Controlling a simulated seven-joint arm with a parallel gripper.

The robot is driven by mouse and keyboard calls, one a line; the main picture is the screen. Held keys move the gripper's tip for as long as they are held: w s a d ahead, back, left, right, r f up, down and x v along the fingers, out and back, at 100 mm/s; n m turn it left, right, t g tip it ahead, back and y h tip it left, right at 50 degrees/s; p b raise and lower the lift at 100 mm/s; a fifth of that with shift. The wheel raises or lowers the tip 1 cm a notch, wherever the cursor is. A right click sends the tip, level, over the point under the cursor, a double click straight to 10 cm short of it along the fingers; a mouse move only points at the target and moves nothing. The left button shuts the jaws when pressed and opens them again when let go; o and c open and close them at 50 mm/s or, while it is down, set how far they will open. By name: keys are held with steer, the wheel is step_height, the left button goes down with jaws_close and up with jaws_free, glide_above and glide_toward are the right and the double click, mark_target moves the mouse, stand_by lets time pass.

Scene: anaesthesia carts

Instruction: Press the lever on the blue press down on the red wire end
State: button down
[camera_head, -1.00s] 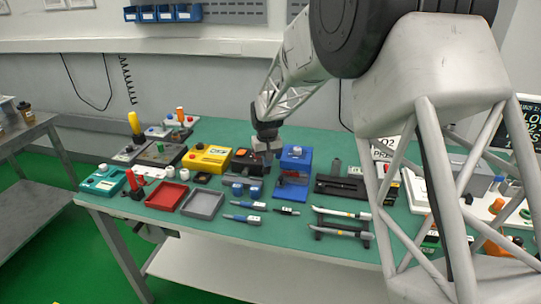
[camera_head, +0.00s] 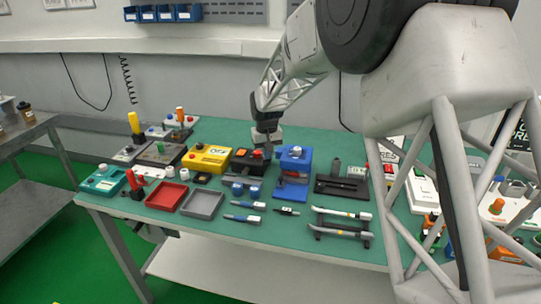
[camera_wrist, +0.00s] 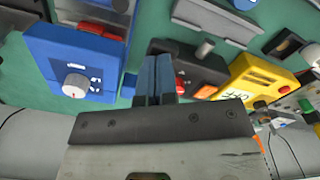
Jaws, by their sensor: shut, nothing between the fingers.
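The blue press (camera_head: 292,188) stands upright near the middle of the green table, with a grey knob (camera_head: 297,150) at its top. In the wrist view the press (camera_wrist: 45,48) fills the upper left, with its round grey knob (camera_wrist: 76,86) facing the camera and a red part (camera_wrist: 103,29) beyond its blue top. My gripper (camera_head: 268,153) is shut and empty, just left of the press top and apart from it. Its two fingers (camera_wrist: 158,74) lie together in the wrist view. I cannot make out the lever's exact shape or the red wire end.
A yellow box (camera_head: 207,158) stands further left. A black fixture (camera_head: 342,187) is right of the press. Red (camera_head: 166,196) and grey trays (camera_head: 203,204) and pens lie in front.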

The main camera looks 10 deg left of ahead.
steer(key=shift+r, duration=2.55)
steer(key=shift+s+d+r, duration=0.2)
steer(key=shift+d+r, duration=0.15)
steer(key=shift+d, duration=0.15)
steer(key=s+d+r+m, duration=0.1)
steer(key=s+d+r, duration=0.3)
steer(key=s+d, duration=0.3)
steer(key=s+d+r+m+t, duration=0.1)
steer(key=s+d+r, duration=0.4)
steer(key=d, duration=0.5)
steer(key=s+d+r+m, duration=0.1)
steer(key=s+d+r, duration=0.2)
steer(key=s+d, duration=0.45)
steer(key=s+d+f+m, duration=0.1)
steer(key=s+d, duration=0.4)
steer(key=s, duration=0.3)
steer(key=s+d+f+m+t, duration=0.1)
steer(key=s+d, duration=0.4)
steer(key=s, duration=0.4)
steer(key=s+d+f+m, duration=0.1)
steer(key=s+d, duration=0.3)
steer(key=s, duration=0.5)
steer(key=shift+d+f+t, duration=0.3)
steer(key=shift+d, duration=0.1)
